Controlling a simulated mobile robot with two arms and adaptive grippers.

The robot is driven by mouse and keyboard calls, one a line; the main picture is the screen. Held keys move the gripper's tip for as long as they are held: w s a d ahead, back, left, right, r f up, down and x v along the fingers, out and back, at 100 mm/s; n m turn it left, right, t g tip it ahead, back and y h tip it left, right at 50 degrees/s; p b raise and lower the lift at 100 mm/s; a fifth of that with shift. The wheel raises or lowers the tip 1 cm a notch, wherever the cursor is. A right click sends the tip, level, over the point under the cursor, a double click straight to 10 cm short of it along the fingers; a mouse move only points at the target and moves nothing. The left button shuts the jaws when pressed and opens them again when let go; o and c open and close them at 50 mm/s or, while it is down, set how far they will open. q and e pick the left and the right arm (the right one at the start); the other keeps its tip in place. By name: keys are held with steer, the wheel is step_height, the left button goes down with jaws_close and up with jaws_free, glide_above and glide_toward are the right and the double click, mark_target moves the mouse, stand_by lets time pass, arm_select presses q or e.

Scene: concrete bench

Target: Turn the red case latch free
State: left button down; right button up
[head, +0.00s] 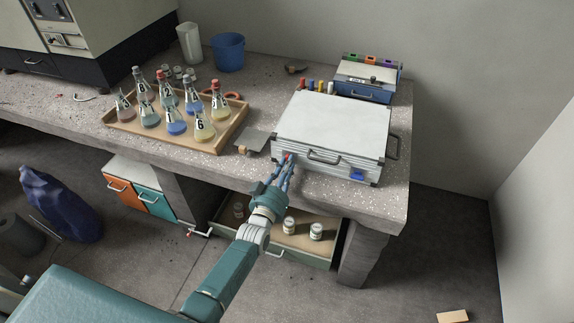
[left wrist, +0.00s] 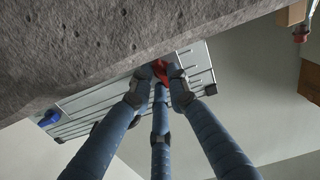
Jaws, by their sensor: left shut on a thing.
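The silver case (head: 335,122) lies closed on the bench near its right end, with its handle (head: 324,158) toward me. The red latch (head: 288,156) is on the left part of its front face and is mostly covered by my fingers. My left gripper (head: 287,163) reaches up over the bench edge to this latch. In the left wrist view, my blue fingers (left wrist: 163,82) are shut around the red latch (left wrist: 161,69). Its exact angle is hidden. A blue latch (head: 357,174) is on the right part of the case front and also shows in the left wrist view (left wrist: 48,118). My right gripper is not in view.
A wooden tray (head: 216,150) with several flasks stands left of the case. A blue-fronted box (head: 364,92) stands behind the case. Below the bench edge, an open drawer (head: 270,227) holds jars near my left arm.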

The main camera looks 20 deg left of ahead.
arm_select(q)
steer(key=shift+f+m, duration=0.2)
steer(key=shift+m, duration=0.5)
steer(key=c, duration=1.9)
jaws_free()
steer(key=shift+c, duration=0.2)
steer(key=s, duration=1.2)
steer(key=shift+a, duration=0.2)
